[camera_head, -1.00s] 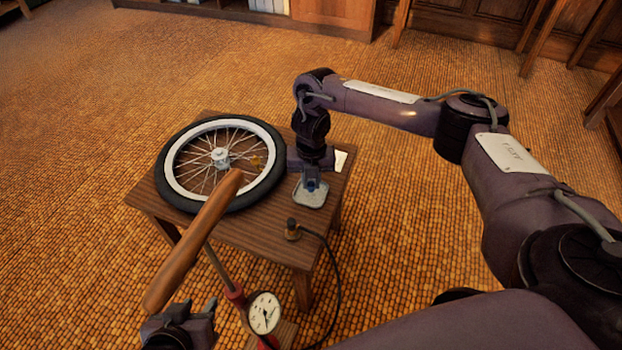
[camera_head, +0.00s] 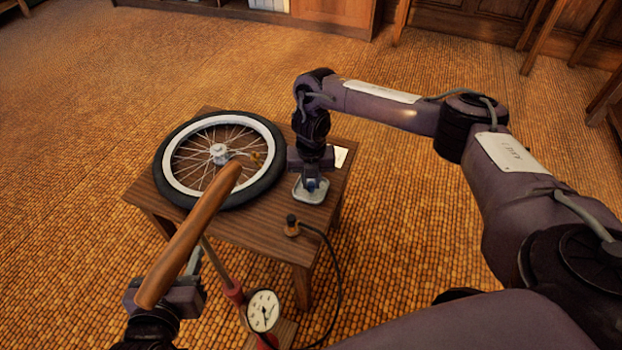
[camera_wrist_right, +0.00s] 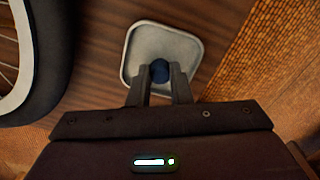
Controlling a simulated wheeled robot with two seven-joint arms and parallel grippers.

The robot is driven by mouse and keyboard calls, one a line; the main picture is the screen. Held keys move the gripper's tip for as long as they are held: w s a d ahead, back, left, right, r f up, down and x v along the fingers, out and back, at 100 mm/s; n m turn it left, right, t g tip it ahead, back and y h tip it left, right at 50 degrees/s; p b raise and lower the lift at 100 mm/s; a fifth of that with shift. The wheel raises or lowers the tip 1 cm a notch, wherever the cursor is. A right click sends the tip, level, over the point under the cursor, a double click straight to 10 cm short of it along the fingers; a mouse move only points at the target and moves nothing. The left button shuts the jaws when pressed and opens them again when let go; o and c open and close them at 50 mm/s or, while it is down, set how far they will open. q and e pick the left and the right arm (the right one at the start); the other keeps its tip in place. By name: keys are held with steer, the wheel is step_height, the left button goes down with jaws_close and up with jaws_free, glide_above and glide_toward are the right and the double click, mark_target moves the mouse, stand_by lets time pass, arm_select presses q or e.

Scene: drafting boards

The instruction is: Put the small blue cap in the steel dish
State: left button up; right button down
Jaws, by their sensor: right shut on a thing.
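The steel dish (camera_head: 300,196) is a shallow, rounded square on the small wooden table. It also shows in the right wrist view (camera_wrist_right: 190,48). My right gripper (camera_head: 313,182) points down over the dish, and its fingers are shut on the small blue cap (camera_wrist_right: 160,70). The cap is over the dish's inside; whether it touches the bottom is unclear. My left gripper (camera_head: 168,292) is at the lower left, beside and partly behind a wooden pump handle (camera_head: 190,235). The handle hides part of its fingers, so I cannot tell their opening.
A spoked wheel (camera_head: 262,185) with a black tyre lies on the table (camera_head: 255,228), left of the dish. A hose fitting (camera_head: 292,226) stands near the table's front edge. The pump gauge (camera_head: 263,310) is in front. A white card (camera_head: 341,157) lies behind the dish.

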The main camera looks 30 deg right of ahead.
arm_select(q)
steer(key=shift+w+r, duration=0.15)
steer(key=shift+r, duration=0.2)
arm_select(e)
steer(key=c, duration=1.2)
jaws_free()
steer(key=shift+c, duration=0.2)
